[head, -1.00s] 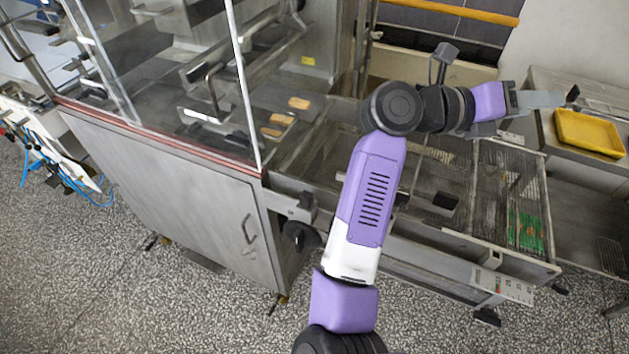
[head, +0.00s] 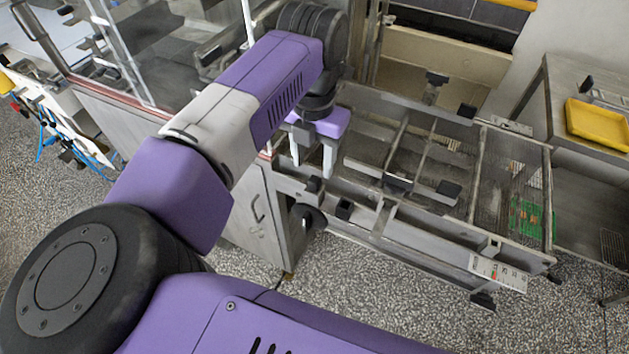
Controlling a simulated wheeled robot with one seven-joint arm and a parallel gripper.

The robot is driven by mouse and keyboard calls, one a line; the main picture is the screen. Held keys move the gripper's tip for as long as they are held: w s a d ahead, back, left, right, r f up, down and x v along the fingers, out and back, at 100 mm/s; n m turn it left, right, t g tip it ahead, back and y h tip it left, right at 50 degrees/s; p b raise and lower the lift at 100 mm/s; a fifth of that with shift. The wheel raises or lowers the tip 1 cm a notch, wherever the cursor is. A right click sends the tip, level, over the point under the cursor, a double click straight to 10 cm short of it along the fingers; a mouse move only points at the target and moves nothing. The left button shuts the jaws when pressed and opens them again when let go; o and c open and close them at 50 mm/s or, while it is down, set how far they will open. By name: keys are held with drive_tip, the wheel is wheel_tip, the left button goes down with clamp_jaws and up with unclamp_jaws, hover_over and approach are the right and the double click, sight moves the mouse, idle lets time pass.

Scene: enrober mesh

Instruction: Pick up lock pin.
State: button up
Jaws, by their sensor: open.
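My gripper (head: 312,160) points down over the left end of the metal mesh frame (head: 545,190), beside the machine's cabinet corner. Its two pale fingers are apart, with nothing seen between them. I cannot tell for sure which part is the lock pin. A small black knob (head: 314,185) sits on the rail just below the fingers. Any contact between fingers and knob cannot be made out. My wrist and forearm hide part of the machine behind.
A larger round black knob (head: 308,217) projects from the cabinet's right side (head: 258,215). Several black-ended bars cross the mesh. A yellow tray (head: 598,124) rests on the side table at right. Speckled floor in front is clear.

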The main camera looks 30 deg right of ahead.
sight(314, 179)
drive_tip(key=shift+w+d+f+p, duration=0.1)
drive_tip(key=shift+f+p, duration=0.5)
drive_tip(key=shift+f, duration=0.95)
drive_tip(key=shift+w+d+f+p, duration=0.1)
drive_tip(key=shift+f+p, duration=0.45)
drive_tip(key=shift+f, duration=0.95)
clamp_jaws()
